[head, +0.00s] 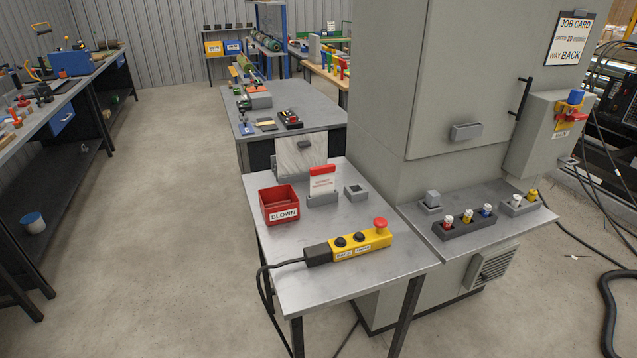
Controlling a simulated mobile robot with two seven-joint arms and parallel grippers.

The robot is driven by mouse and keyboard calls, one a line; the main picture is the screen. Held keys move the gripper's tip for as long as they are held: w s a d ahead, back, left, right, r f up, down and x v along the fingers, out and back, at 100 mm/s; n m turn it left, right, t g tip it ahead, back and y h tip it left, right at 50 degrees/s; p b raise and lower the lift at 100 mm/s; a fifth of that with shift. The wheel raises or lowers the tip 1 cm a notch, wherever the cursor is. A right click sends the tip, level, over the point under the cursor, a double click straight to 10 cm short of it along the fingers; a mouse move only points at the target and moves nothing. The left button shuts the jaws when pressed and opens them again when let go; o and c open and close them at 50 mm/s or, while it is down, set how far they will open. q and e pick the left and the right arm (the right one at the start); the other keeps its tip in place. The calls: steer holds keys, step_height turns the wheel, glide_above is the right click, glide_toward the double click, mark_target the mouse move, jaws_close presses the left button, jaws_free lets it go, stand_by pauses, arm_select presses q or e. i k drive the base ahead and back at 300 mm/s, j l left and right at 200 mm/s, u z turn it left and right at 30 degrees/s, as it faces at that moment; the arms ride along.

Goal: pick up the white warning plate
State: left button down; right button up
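The white warning plate (322,184) stands upright in a small grey holder (323,200) on the small metal table (290,291). It has a red top edge and red lettering too small to read for certain. It is behind the yellow control box and to the right of the red bin. Neither of my grippers shows in the head view.
A red bin (279,206) labelled BLOWN, a yellow pendant (361,243) with black buttons and a red knob, and a grey square block (356,192) share the table. A tall grey cabinet (415,120) stands at right. Floor (190,220) at left is clear.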

mark_target(321, 178)
steer(key=j+z, duration=0.15)
steer(key=j, duration=0.3)
steer(key=k+j+z, duration=0.15)
steer(key=j, duration=0.25)
steer(key=i+j+z, duration=0.1)
steer(key=j+z, duration=0.2)
steer(key=j, duration=0.55)
steer(key=i+j+z, duration=0.15)
steer(key=j, duration=0.25)
steer(key=i+j+z, duration=0.15)
steer(key=j, duration=0.25)
steer(key=i+j+z, duration=0.1)
steer(key=j, duration=0.3)
steer(key=i+j+z, duration=0.15)
steer(key=j, duration=0.3)
